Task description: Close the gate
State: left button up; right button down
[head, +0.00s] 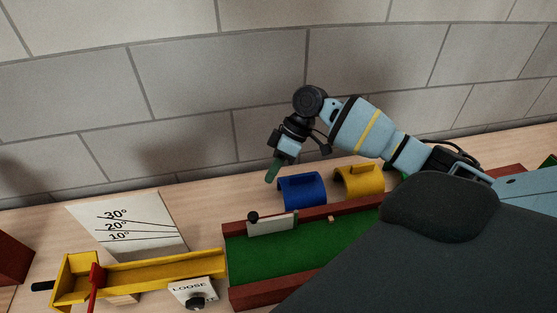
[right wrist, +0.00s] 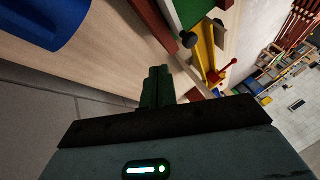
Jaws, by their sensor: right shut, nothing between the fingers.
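A white panel with a black knob (head: 272,223), which looks like the gate, lies along the far red wall of the green-floored lane (head: 290,255). The lane's left end beside it looks unblocked. In the right wrist view a dark knob (right wrist: 188,40) shows by the lane's edge. My right gripper (head: 272,172) is shut and empty, pointing down above the table behind the lane, left of the blue arch and apart from the panel. Its green fingers (right wrist: 158,86) also show in the right wrist view. My left gripper is not in view.
A yellow ramp (head: 150,272) with a red lever (head: 95,285) meets the lane's left end. An angle board (head: 125,220) stands behind it; a sign reading LOOSE (head: 188,288) with a black knob is in front. Blue (head: 302,190) and yellow (head: 360,179) arches stand behind the lane.

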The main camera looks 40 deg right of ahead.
aim_at(270, 223)
jog(key=a+f, duration=0.1)
jog(key=s+a+f, duration=0.1)
jog(key=a, duration=0.1)
jog(key=s+a+f+p, duration=0.1)
jog(key=a+f, duration=0.1)
jog(key=shift+s+a, duration=0.1)
jog(key=shift+a, duration=0.1)
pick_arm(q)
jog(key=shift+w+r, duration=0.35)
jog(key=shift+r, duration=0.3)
pick_arm(e)
jog(key=shift+s, duration=0.1)
jog(key=shift+a, duration=0.1)
